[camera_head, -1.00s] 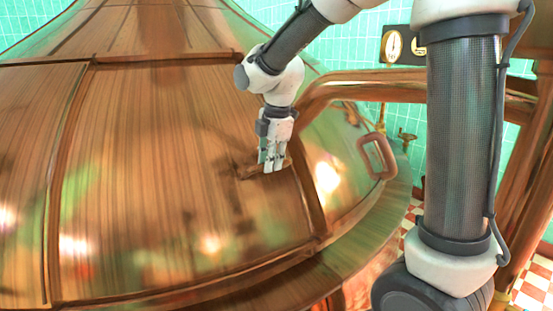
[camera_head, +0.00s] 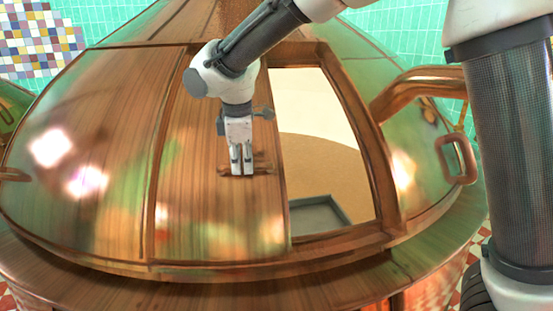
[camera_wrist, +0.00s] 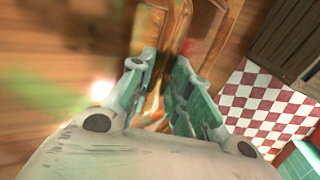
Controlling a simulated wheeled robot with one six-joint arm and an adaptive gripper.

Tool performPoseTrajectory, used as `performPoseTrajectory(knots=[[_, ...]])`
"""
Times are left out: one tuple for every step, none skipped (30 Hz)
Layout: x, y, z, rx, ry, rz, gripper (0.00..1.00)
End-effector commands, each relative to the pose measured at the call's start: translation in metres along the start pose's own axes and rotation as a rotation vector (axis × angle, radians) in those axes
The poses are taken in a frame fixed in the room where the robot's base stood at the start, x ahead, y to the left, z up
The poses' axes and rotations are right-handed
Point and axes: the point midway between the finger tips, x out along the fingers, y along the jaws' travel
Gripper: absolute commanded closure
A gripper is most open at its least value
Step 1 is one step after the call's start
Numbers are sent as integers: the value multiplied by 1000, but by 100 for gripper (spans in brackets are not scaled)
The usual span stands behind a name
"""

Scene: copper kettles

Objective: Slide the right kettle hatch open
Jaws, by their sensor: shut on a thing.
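The copper kettle (camera_head: 90,130) fills the middle of the head view. Its hatch panel (camera_head: 215,215) sits left of a wide opening (camera_head: 325,150), through which a pale inside, a tan surface and a grey rectangular frame show. My gripper (camera_head: 242,172) points down at the hatch's handle (camera_head: 262,169), near the panel's right edge, and is shut on it. The fingers hide part of the handle. In the wrist view my fingers (camera_wrist: 165,95) stand either side of a copper-coloured piece, which is blurred.
A fixed copper loop handle (camera_head: 458,158) and a curved copper pipe (camera_head: 415,85) are on the right. My arm column stands at the far right. A red and white checkered floor (camera_wrist: 262,100) shows in the wrist view.

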Motion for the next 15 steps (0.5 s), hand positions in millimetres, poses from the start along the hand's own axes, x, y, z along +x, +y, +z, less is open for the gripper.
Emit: performPoseTrajectory(knots=[[-5,10,-21,5,16,27,100],[-5,10,-29,12,13,27,100],[-5,11,-42,20,12,28,100],[-5,12,-50,27,11,28,100],[-6,12,-59,34,9,27,100],[-5,12,-71,41,7,28,100],[-6,13,-80,49,6,28,100],[-5,13,-88,54,4,28,100],[-5,13,-100,63,3,28,100],[-5,13,-107,69,1,28,100],[-5,13,-115,75,0,28,100],[-5,12,-124,81,-1,28,100],[-5,12,-129,87,-2,29,100],[-5,12,-134,91,-4,29,100],[-5,11,-139,95,-4,30,100]])
